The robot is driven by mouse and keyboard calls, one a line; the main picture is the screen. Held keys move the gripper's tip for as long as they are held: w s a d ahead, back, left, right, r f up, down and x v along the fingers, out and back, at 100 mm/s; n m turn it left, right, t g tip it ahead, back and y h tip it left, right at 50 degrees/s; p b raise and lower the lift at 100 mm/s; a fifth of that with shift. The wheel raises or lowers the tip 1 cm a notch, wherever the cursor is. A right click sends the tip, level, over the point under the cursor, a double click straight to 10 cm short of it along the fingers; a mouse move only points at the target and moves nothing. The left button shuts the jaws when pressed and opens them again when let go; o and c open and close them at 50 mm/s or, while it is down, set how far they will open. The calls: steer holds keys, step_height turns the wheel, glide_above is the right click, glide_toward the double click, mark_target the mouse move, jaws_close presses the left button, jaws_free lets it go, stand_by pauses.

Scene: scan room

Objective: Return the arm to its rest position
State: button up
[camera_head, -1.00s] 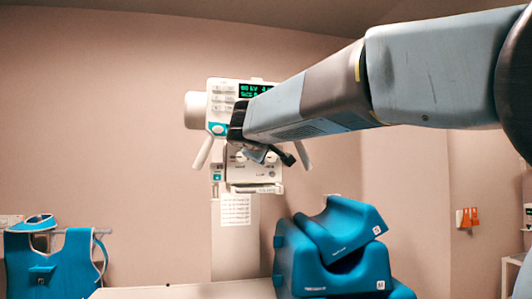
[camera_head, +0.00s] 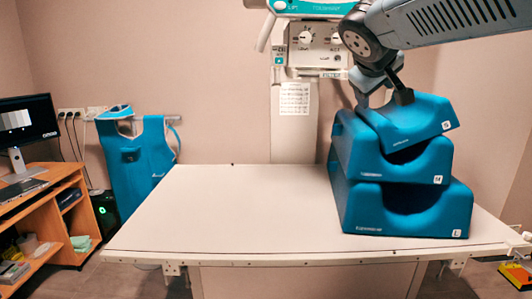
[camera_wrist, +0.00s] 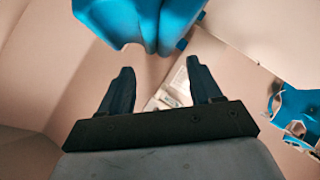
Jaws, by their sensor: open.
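My arm reaches in from the upper right in the head view. My gripper (camera_head: 384,99) hangs at its end, fingers pointing down, in front of or just over the top blue block of the stack. Whether it touches the block cannot be told from this angle. In the wrist view my gripper (camera_wrist: 160,68) has its two dark fingers wide apart with nothing between them. A blue shape (camera_wrist: 140,20) lies beyond the fingertips at the top of that view.
Blue foam blocks (camera_head: 405,210) stand stacked at the right of a white table (camera_head: 230,215), whose left and middle are bare. The X-ray unit (camera_head: 318,45) stands behind. A blue apron (camera_head: 140,165) hangs at left, near a wooden desk (camera_head: 75,215) with a monitor (camera_head: 27,120).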

steer(key=s+f+m+g+y, duration=0.4)
steer(key=s+f+y, duration=0.1)
steer(key=s+f, duration=1.2)
steer(key=shift+a+f+g, duration=0.3)
steer(key=shift+a+f, duration=0.05)
steer(key=shift+f, duration=0.6)
steer(key=shift+s, duration=0.1)
